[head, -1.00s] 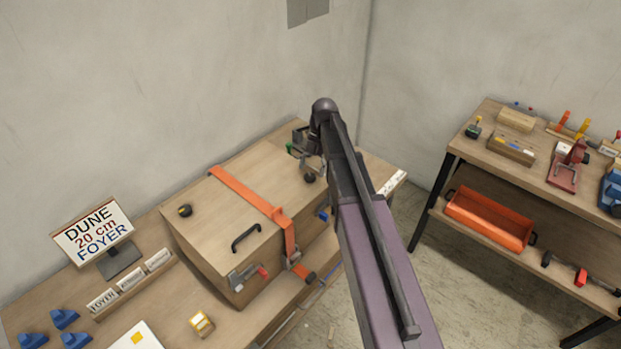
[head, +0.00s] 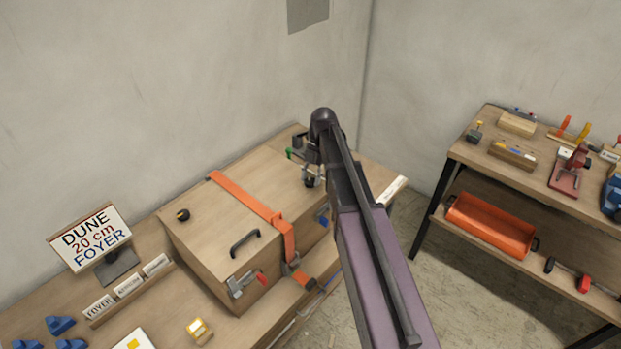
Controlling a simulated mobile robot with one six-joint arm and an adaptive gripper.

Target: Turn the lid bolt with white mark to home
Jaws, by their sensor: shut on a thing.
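A wooden crate (head: 222,203) with a closed lid stands on the bench, with an orange strap (head: 247,201) across it. My gripper (head: 311,180) is at the lid's far right corner, shut on a small dark round knob (head: 309,183), which looks like a lid bolt. The fingers partly hide it, and I cannot make out a white mark on it. Another dark round bolt (head: 183,215), with a yellowish mark, sits at the lid's left corner, clear of my gripper.
A black handle (head: 245,242) and a red-tipped latch (head: 243,284) are on the crate's near side. A green-tipped clamp (head: 297,153) is close behind my gripper. A sign (head: 90,238) stands left.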

